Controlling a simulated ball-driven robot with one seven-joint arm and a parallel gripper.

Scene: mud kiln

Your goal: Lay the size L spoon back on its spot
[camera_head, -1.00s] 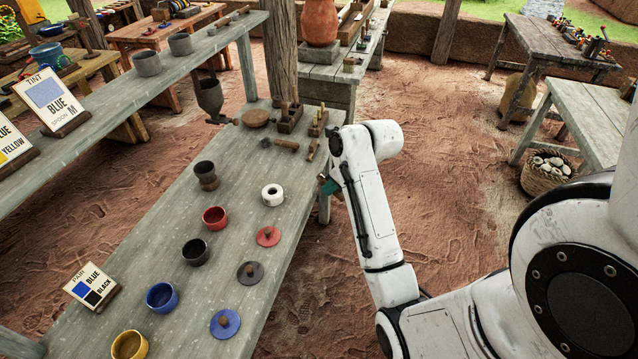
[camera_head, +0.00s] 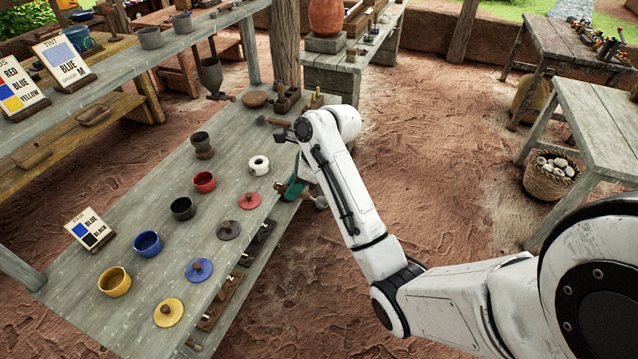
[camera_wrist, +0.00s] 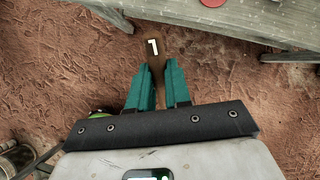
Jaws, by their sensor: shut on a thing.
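My gripper (camera_wrist: 158,88) has teal fingers shut on a brown wooden piece, taken as the size L spoon (camera_wrist: 153,47). A pale mark like a turned L shows on its broad end. In the head view, my gripper (camera_head: 293,189) is beside the right edge of the long grey table (camera_head: 130,240), with the brown end pointing toward that edge. The spoon's spot cannot be made out for certain. Dark wooden holders (camera_head: 256,243) sit low under the table's right edge.
The table carries a white ring-shaped pot (camera_head: 259,165), cups such as the red one (camera_head: 204,182), and lids such as the red one (camera_head: 250,200). A colour sign (camera_head: 89,228) stands at left. Bare earth floor (camera_head: 430,180) lies open to the right.

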